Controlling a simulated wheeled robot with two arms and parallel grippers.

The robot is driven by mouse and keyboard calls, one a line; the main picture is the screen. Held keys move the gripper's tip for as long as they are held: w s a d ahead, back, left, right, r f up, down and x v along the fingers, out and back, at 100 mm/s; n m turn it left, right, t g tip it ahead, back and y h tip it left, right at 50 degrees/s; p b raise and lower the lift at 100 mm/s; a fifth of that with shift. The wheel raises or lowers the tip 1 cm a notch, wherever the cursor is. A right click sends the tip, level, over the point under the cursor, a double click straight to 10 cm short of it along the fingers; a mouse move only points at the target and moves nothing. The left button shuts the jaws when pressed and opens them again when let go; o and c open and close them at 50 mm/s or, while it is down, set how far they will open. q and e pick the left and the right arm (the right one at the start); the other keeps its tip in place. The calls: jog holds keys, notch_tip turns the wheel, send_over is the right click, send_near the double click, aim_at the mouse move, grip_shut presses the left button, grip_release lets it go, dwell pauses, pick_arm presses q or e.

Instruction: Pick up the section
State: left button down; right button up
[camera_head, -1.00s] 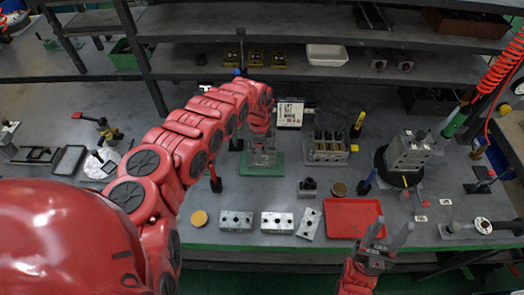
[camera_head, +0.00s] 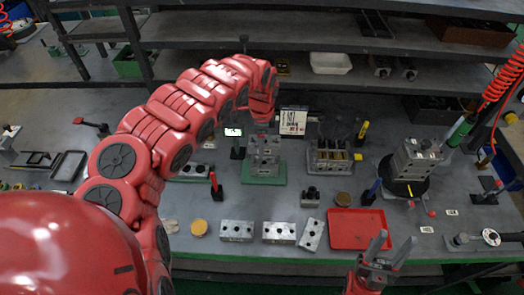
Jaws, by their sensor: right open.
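Three loose grey metal valve sections lie in a row near the table's front: the left one (camera_head: 237,231), the middle one (camera_head: 279,232) and a tilted right one (camera_head: 311,234). A grey metal block (camera_head: 264,148) stands on a green plate (camera_head: 264,180) behind them. My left gripper (camera_head: 263,128) is at the top of this block; its fingers are hard to make out, and I cannot tell whether it touches. My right gripper (camera_head: 382,246) is open and empty at the front edge of the red tray, fingers pointing away from me.
The red tray (camera_head: 350,229) looks empty. A valve stack (camera_head: 412,160) stands on a black round base at the right. A block with brass-coloured parts (camera_head: 330,155) stands behind the tray. A red-topped tool (camera_head: 214,182) stands left of the green plate.

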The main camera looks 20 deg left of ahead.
pick_arm(q)
notch_tip(320, 180, up, 9)
jog(key=shift+w+f+b, duration=0.1)
jog(key=shift+b, duration=0.9)
jog(key=shift+r, duration=0.55)
